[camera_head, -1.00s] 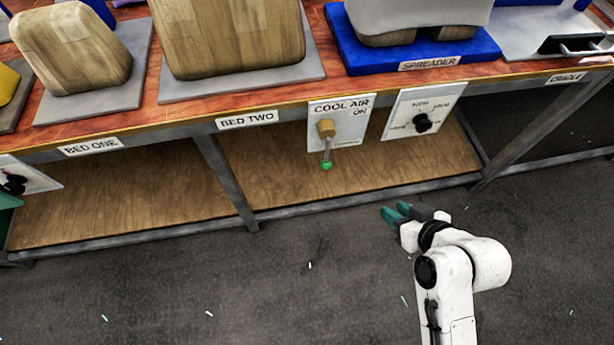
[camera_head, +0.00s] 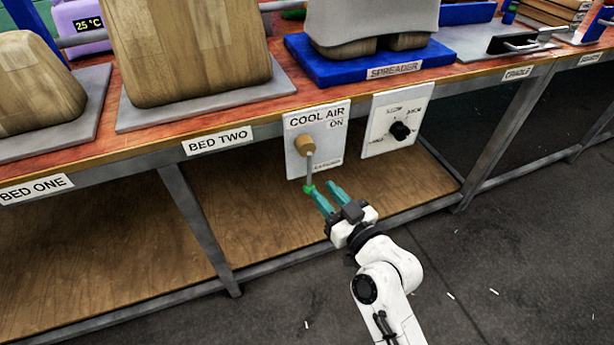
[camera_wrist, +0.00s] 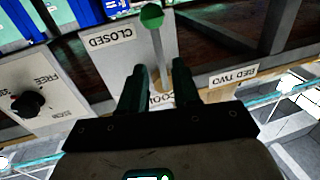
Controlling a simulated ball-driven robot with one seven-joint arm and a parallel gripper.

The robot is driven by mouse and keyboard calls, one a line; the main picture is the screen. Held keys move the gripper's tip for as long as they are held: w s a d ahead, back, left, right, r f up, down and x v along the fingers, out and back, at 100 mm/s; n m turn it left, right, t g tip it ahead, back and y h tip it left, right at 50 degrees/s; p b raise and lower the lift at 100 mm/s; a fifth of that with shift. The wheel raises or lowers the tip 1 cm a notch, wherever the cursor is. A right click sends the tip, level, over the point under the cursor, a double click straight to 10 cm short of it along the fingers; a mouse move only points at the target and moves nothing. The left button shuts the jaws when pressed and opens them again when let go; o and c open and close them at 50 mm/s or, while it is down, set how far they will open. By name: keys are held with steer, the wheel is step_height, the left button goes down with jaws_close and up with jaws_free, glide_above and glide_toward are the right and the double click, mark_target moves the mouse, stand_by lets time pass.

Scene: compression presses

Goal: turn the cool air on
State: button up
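The COOL AIR panel (camera_head: 331,128) is a white plate on the bench front, with ON at its upper right. Its lever (camera_head: 309,170) has a brass hub and hangs down to a green knob (camera_head: 308,189). In the wrist view, which is upside down, the knob (camera_wrist: 152,14) is near the top, beside a CLOSED label (camera_wrist: 111,33). My gripper (camera_head: 324,188) is open, its teal fingers just right of the knob. In the wrist view the lever rod appears between the fingertips (camera_wrist: 160,68). I cannot tell whether they touch it.
A white dial panel (camera_head: 396,123) with a black knob is just right of the COOL AIR panel. The bench edge with the BED TWO label (camera_head: 218,140) runs above. A wooden lower shelf (camera_head: 265,235) lies below, with a bench leg (camera_head: 200,228) to the left.

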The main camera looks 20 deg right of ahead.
mark_target(309, 184)
steer(key=w, duration=0.2)
steer(key=w+a, duration=0.1)
steer(key=w, duration=0.4)
steer(key=shift+w+a, duration=0.1)
steer(key=shift+a, duration=0.05)
jaws_close()
stand_by(0.3)
